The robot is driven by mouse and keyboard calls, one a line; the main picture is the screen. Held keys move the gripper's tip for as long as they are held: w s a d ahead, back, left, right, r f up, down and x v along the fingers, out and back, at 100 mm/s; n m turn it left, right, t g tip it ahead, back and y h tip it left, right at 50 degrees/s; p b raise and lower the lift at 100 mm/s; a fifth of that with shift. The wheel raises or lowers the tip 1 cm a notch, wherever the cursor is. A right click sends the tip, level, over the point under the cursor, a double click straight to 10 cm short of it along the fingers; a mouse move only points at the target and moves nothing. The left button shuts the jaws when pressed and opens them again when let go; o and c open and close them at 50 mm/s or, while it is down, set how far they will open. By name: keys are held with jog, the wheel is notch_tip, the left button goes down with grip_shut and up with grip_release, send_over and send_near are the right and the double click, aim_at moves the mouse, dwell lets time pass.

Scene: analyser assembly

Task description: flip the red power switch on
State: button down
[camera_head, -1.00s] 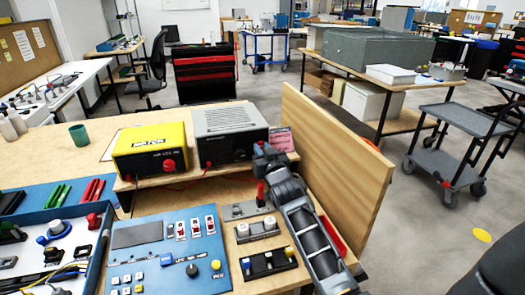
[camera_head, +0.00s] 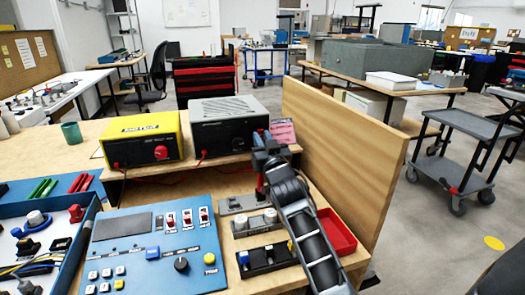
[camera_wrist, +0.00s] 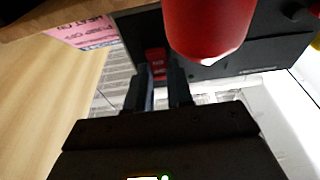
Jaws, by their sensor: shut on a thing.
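The red power switch (camera_wrist: 157,62) shows in the wrist view as a small red part on a dark panel. My gripper (camera_wrist: 160,75) has its two dark fingers on either side of it, with the red part between the tips. In the head view my gripper (camera_head: 264,143) is at the right front corner of the grey box (camera_head: 222,135). The switch is mostly hidden there by my gripper. I cannot tell which way the switch is tilted.
A red upright handle (camera_head: 260,183) stands just below my gripper; a large red rounded part (camera_wrist: 210,25) is close in the wrist view. The yellow box (camera_head: 140,142) is left, a blue control panel (camera_head: 150,225) in front, a red tray (camera_head: 337,232) and wooden board (camera_head: 345,150) right.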

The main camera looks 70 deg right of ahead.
dwell(0.3)
jog(key=c, duration=1)
grip_release()
jog(key=shift+r+h, duration=0.3)
notch_tip(320, 180, up, 4)
jog(key=shift+r+p, duration=0.1)
jog(key=shift+p, duration=0.75)
jog(key=s+d+r, duration=0.5)
jog(key=s+r, duration=0.1)
jog(key=s, duration=0.4)
jog(key=shift+s+d, duration=0.15)
jog(key=shift+s, duration=0.05)
